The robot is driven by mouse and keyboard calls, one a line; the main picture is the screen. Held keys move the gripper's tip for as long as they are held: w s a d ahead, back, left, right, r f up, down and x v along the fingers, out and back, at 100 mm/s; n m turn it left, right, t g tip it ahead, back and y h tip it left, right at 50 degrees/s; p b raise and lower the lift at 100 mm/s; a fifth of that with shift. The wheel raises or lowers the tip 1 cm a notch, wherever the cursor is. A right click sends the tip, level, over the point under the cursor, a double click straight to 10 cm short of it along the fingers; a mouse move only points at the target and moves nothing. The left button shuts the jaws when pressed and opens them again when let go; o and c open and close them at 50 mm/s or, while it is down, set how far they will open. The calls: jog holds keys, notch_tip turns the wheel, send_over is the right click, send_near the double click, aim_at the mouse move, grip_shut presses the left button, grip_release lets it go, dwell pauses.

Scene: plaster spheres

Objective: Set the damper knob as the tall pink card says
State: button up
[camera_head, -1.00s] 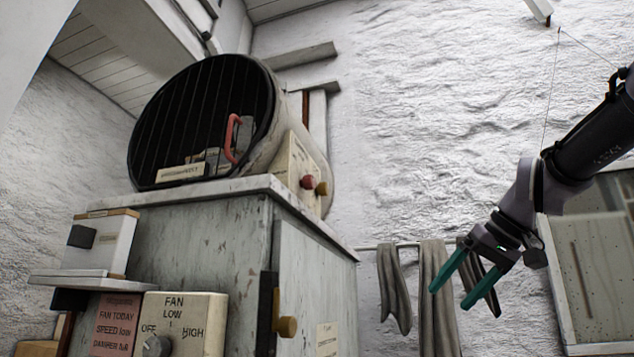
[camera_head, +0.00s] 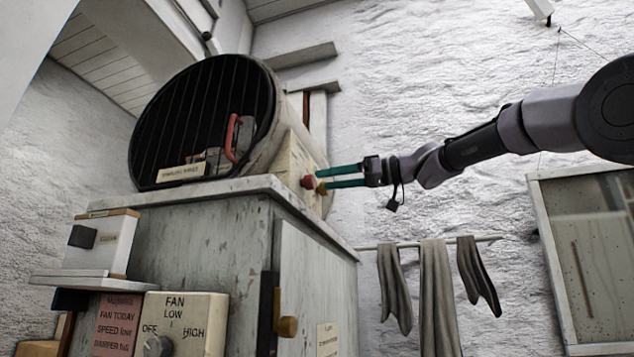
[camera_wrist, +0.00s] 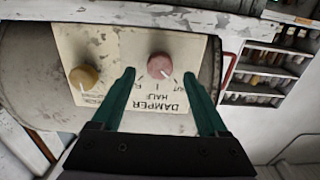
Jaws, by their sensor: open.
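The damper knob (camera_wrist: 159,67) is reddish pink with a white pointer line. It sits on a cream plate (camera_wrist: 140,45) lettered DAMPER and HALF, upside down in the wrist view. In the head view the red knob (camera_head: 308,182) is on the side of the fan drum. My gripper (camera_wrist: 165,78) is open, its green fingers on either side of the knob in the wrist view. I cannot tell whether they touch it. The gripper (camera_head: 322,178) also shows in the head view. The tall pink card (camera_head: 117,325) reads FAN TODAY, SPEED low, and a damper line too small to read surely.
A yellow knob (camera_wrist: 84,77) is beside the red one on the same plate. The drum (camera_head: 205,115) stands on a grey cabinet (camera_head: 215,235). A fan speed panel (camera_head: 205,315) is at its lower front. Grey cloths (camera_head: 437,290) hang on a rail below my arm.

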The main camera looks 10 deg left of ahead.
aim_at(315, 181)
jog(key=shift+w+a, duration=0.15)
jog(key=shift+a, duration=1.75)
grip_shut()
